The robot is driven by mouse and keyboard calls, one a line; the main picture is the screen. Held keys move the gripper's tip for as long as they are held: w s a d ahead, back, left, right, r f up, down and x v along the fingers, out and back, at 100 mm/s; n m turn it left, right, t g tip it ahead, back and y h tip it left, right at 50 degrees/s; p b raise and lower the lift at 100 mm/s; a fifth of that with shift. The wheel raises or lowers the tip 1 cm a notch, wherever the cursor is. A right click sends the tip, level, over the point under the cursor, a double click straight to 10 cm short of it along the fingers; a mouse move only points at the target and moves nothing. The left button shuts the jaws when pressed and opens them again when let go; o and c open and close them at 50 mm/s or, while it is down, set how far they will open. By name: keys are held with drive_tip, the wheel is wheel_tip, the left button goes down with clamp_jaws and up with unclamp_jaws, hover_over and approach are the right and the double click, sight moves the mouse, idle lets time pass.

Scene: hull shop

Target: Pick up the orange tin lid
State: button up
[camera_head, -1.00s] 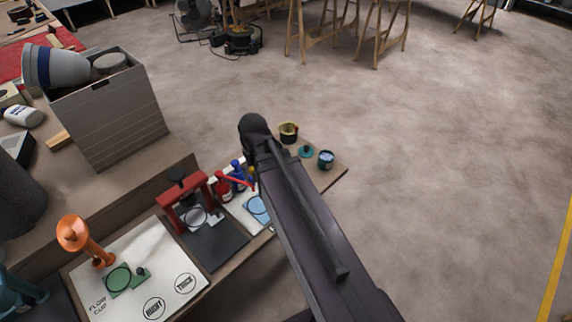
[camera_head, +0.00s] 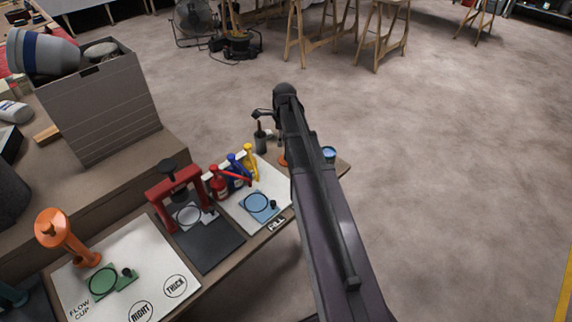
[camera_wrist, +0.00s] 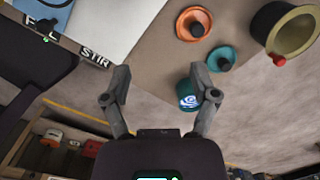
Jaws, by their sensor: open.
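The orange tin lid (camera_wrist: 193,24), a round disc with a dark knob, lies on the brown bench top in the upper part of the wrist view. In the head view only a sliver of orange (camera_head: 283,158) shows beside my arm, which hides the rest. My gripper (camera_wrist: 160,70) is open and empty, its fingers spread. The lid is apart from the fingers, above and right of them in the wrist picture. In the head view my gripper is mostly hidden behind the arm.
A teal lid (camera_wrist: 222,60) lies close to the orange one. A dark pot (camera_wrist: 287,30) and a tin with a blue swirl (camera_wrist: 187,95) stand nearby, the tin beside my right finger. A white board (camera_wrist: 108,22) lies left. Open floor lies beyond the bench edge.

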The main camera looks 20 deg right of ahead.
drive_tip(key=w+d+f+m+b, duration=0.2)
drive_tip(key=w+d+m, duration=0.2)
drive_tip(key=d+m, duration=0.2)
drive_tip(key=shift+d+f, duration=0.15)
drive_tip(key=shift+f, duration=0.2)
drive_tip(key=shift+w, duration=0.1)
drive_tip(key=f+b, duration=0.5)
drive_tip(key=w+f+b, duration=0.1)
drive_tip(key=f+b, duration=0.2)
drive_tip(key=shift+a+f+b, duration=0.3)
drive_tip(key=shift+b, duration=0.05)
drive_tip(key=shift+f, duration=0.1)
idle(0.4)
drive_tip(key=f+b, duration=0.5)
drive_tip(key=shift+w+a, duration=0.2)
idle(0.8)
